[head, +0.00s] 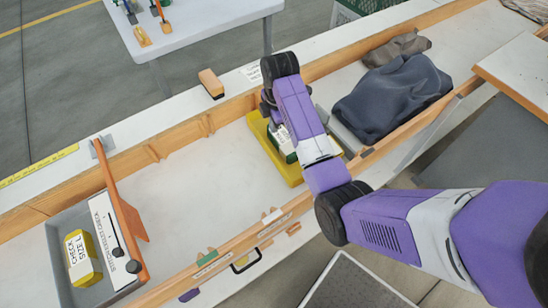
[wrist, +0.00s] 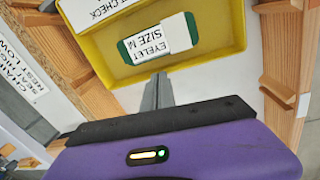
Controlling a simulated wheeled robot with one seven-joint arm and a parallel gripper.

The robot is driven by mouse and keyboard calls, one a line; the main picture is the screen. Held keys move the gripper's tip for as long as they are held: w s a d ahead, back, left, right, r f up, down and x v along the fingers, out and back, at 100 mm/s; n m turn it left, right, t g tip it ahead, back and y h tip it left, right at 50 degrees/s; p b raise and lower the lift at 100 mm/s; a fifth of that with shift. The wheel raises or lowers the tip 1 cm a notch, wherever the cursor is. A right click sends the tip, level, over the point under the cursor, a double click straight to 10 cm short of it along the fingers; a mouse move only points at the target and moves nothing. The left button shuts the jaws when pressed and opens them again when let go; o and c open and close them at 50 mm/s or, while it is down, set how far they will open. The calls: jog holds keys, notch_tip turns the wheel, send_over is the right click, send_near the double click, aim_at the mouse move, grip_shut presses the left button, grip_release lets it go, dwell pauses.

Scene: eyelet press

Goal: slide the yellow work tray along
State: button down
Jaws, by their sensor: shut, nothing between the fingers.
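The yellow work tray (head: 257,132) sits on the white channel floor between wooden rails, right of the middle in the head view, partly hidden behind my arm. In the wrist view the yellow tray (wrist: 205,62) holds a green and white block labelled "EYELET SIZE M" (wrist: 157,38) and a white labelled piece at its upper left. My gripper (wrist: 158,78) is shut and empty, its fingertips right at the tray's near wall. I cannot tell whether they touch it. In the head view the fingers are hidden by my arm.
Left of the tray the channel floor (head: 180,185) is clear. At the far left, a grey tray (head: 62,226) holds a yellow block (head: 82,258) beside an orange bar (head: 118,190). A dark cloth (head: 395,97) lies to the right. Wooden rails (head: 190,130) border the channel.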

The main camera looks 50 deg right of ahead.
jog(key=s+a+n+g, duration=0.1)
jog(key=s, duration=0.1)
jog(key=n, duration=0.1)
send_over(277, 152)
jog(key=s+a, duration=0.2)
jog(key=a, duration=0.1)
jog(key=shift+y, duration=0.4)
jog(key=f, duration=1)
jog(key=shift+s+d+f, duration=0.15)
jog(key=shift+d+f, duration=0.05)
jog(key=shift+f, duration=0.05)
